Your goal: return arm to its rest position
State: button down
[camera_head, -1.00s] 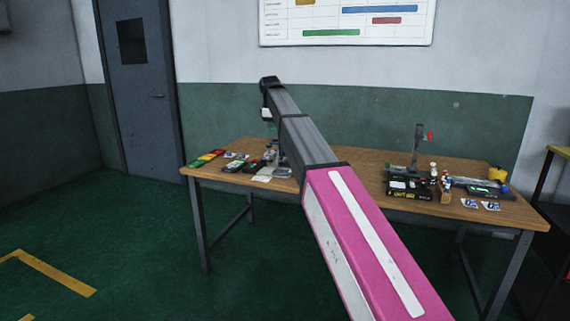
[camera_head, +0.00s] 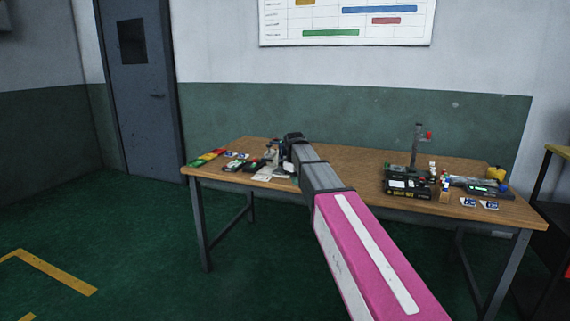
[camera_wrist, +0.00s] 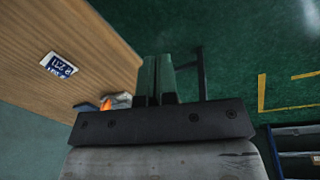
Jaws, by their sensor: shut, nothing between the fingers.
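My gripper (camera_wrist: 157,78) shows in the wrist view with its two fingers together and nothing between them. In the head view my pink and grey arm reaches forward over the front of the wooden table (camera_head: 345,167). Its dark wrist end stands near the table's middle, and the fingers cannot be made out there. In the wrist view the wooden tabletop (camera_wrist: 95,35) lies to the left of the fingers and the green floor (camera_wrist: 235,50) to the right.
Several small items and a microscope-like device (camera_head: 272,152) stand on the table's left part. A black device (camera_head: 408,184), a stand (camera_head: 416,148) and a yellow object (camera_head: 496,173) are on the right. A card (camera_wrist: 60,66) lies on the tabletop. Floor at left is clear.

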jog(key=s+d+f+m, duration=0.4)
jog(key=s+d+f, duration=0.3)
jog(key=s+f, duration=0.6)
jog(key=s+d+f+m+g, duration=0.1)
jog(key=s+d+f+m, duration=0.4)
jog(key=s+f, duration=0.9)
jog(key=shift+s+d+m+y, duration=0.3)
jog(key=shift+s+d, duration=0.6)
jog(key=shift+d, duration=0.3)
